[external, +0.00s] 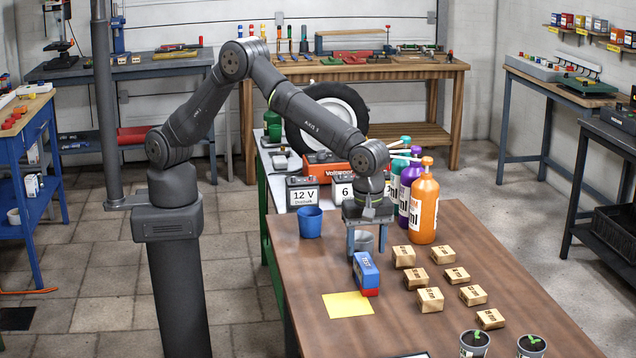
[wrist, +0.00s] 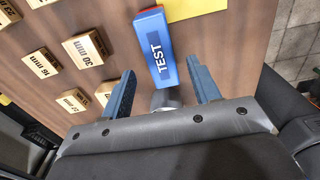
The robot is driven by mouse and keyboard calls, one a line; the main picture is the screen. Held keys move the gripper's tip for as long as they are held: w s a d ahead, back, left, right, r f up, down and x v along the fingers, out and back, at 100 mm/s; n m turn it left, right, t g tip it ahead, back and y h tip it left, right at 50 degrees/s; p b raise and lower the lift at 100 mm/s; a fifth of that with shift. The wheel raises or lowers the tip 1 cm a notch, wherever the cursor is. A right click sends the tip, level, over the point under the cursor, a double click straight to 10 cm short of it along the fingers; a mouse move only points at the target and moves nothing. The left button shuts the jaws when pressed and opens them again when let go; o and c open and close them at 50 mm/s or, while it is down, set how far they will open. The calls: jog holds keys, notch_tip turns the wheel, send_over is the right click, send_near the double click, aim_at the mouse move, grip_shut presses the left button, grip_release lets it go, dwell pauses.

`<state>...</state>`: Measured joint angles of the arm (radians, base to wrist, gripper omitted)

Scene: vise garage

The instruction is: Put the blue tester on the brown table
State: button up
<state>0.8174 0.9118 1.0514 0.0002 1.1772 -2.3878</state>
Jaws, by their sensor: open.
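The blue tester (external: 365,270) has a red lower part and the word TEST on it. It appears to rest on the brown table (external: 505,278), beside a yellow sheet, though its contact with the top is not clear. My gripper (external: 366,247) is just behind and above the tester, fingers pointing down, open and empty. In the wrist view the tester (wrist: 152,45) lies ahead of and partly between the two spread fingers of my gripper (wrist: 160,68), with no clear contact. The table (wrist: 105,15) shows beneath.
The yellow sheet (external: 347,304) lies left of the tester. Several small cartons (external: 430,299) lie to its right. A blue cup (external: 310,221), a grey cup (external: 363,240) and an orange bottle (external: 424,208) stand behind. Potted plants (external: 475,344) stand at the front.

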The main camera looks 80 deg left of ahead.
aim_at(366, 262)
notch_tip(366, 262, up, 5)
jog(key=shift+r, duration=0.1)
dwell(0.4)
jog(key=shift+f, duration=4.25)
